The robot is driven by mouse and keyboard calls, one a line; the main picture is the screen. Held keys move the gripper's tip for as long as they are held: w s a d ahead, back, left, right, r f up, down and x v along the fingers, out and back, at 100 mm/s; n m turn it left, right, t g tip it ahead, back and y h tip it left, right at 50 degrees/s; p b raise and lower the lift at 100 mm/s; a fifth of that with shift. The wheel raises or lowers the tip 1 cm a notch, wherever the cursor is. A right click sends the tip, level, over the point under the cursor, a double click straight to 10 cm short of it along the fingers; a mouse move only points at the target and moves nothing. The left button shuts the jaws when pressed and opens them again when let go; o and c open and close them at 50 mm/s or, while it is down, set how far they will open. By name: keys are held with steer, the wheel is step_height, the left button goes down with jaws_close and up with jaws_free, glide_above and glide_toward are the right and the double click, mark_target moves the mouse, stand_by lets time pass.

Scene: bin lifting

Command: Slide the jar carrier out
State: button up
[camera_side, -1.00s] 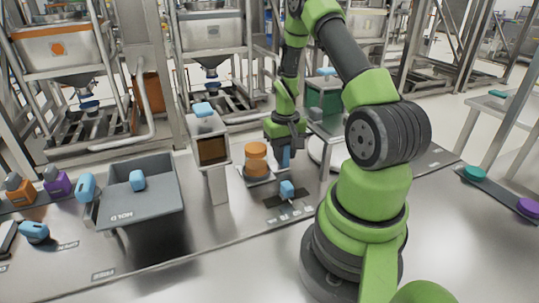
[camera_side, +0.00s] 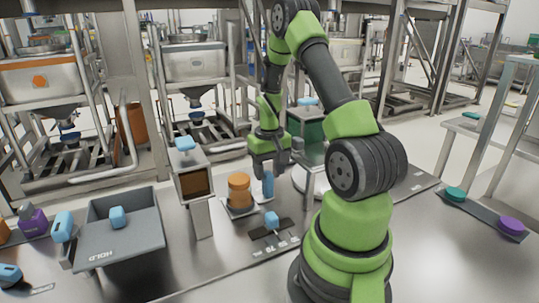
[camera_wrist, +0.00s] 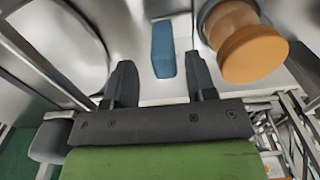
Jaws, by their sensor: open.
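The jar carrier (camera_side: 233,211) is a light tray on the metal table, holding an orange-topped jar (camera_side: 239,190). A blue upright handle (camera_side: 268,186) stands at its right side. In the wrist view, the handle (camera_wrist: 164,48) lies beyond my fingertips and between their lines, and the orange lid (camera_wrist: 252,54) is to the right. My gripper (camera_side: 271,174) points down just above the handle, open and empty. In the wrist view, my gripper's two fingers (camera_wrist: 162,76) are spread wide with a gap to the handle.
A grey bin (camera_side: 120,250) stands at the left, and a post with a dark-windowed box (camera_side: 193,185) is just left of the jar. A blue knob (camera_side: 271,220) on a dark slotted plate lies in front. A green container (camera_side: 307,128) stands behind. The front table is mostly bare.

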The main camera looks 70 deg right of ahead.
step_height(320, 180, up, 6)
steer(key=shift+r, duration=0.1)
stand_by(0.5)
steer(key=w+a+r+n+t, duration=0.2)
steer(key=w+a+r+t, duration=0.1)
steer(key=a+r, duration=0.85)
steer(key=s+a+r+n+t+y, duration=0.1)
steer(key=s+a+r+t, duration=0.1)
steer(key=a, duration=0.5)
steer(key=s+a+r+n+t+y, duration=0.1)
steer(key=s+a+r+n+t, duration=0.1)
steer(key=s+a, duration=0.4)
steer(key=shift+s+a+r, duration=0.35)
steer(key=shift+a+r, duration=0.4)
steer(key=shift+r, duration=0.15)
